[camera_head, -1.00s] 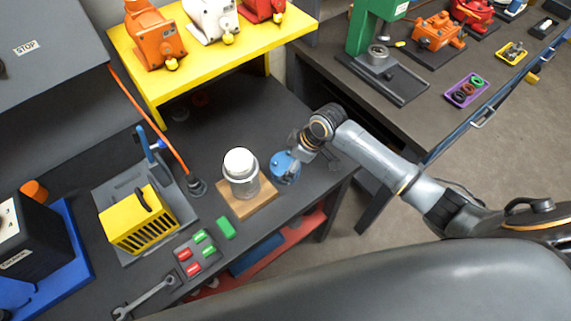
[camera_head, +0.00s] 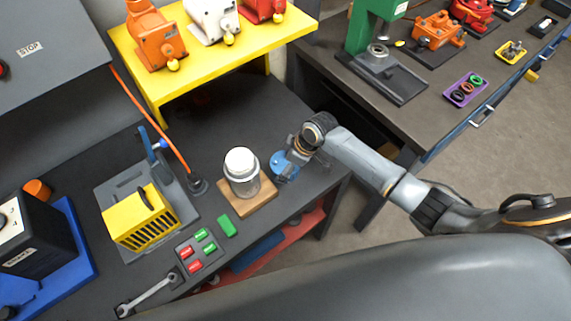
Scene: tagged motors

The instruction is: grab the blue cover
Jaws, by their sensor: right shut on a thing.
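The blue cover (camera_head: 279,161) is a small round blue piece at the right end of the dark workbench, right of the glass jar. My right gripper (camera_head: 288,165) is over it, shut on it, and hides part of it. I cannot tell whether the cover touches the bench. My left gripper is not in view.
A jar with a white top (camera_head: 241,171) stands on a wooden block (camera_head: 250,204) just left of my right gripper. A yellow shelf (camera_head: 146,84) with motors stands behind. A yellow slotted part (camera_head: 140,222), red and green blocks, and a wrench (camera_head: 147,297) lie left.

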